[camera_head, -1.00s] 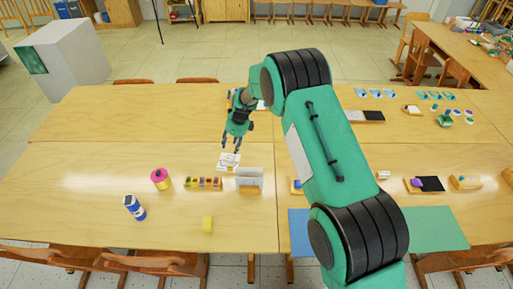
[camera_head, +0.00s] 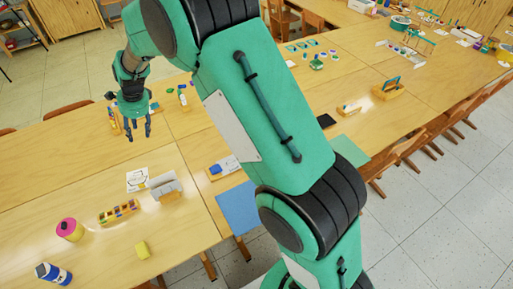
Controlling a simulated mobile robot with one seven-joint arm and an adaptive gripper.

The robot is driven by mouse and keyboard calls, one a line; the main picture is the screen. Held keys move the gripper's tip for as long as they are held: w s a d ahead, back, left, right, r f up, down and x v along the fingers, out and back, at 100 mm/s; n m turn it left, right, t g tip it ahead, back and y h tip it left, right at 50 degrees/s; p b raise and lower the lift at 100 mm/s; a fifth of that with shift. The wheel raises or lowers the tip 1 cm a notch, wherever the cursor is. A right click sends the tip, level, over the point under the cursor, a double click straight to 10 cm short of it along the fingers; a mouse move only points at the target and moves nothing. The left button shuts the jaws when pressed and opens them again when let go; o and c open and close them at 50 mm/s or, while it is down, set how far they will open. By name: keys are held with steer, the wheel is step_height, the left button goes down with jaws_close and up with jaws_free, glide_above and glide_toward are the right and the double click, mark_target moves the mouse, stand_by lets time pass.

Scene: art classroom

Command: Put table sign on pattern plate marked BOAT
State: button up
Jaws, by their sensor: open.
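My gripper (camera_head: 137,132) hangs fingers-down over the table at the upper left, with its fingers apart and nothing between them. Below it in the picture is a small white card with dark marks (camera_head: 137,179), which may be the table sign; its print is too small to read. The fingertips appear apart from this card. I cannot read BOAT on any plate, and my arm hides part of the table.
A blue mat (camera_head: 237,207) lies at the table's front edge. Chairs line the right side.

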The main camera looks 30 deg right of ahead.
steer(key=s+d+r+n+t+h, duration=0.1)
steer(key=s+d+r+n, duration=0.3)
steer(key=s+d+r, duration=0.5)
steer(key=s+d+r+n+t, duration=0.1)
steer(key=s+d+r+n, duration=0.4)
steer(key=s+r, duration=0.65)
steer(key=s+d+r+n, duration=0.1)
steer(key=s+d+n, duration=0.3)
steer(key=s, duration=0.9)
steer(key=s+d+r+n+t+h, duration=0.1)
steer(key=s+d+n, duration=0.3)
steer(key=s, duration=1)
steer(key=d+r, duration=0.1)
steer(key=d, duration=0.2)
steer(key=shift+h, duration=0.3)
steer(key=shift+f, duration=0.1)
step_height(320, 180, down, 2)
steer(key=shift+f+b, duration=0.1)
steer(key=shift+b, duration=1.05)
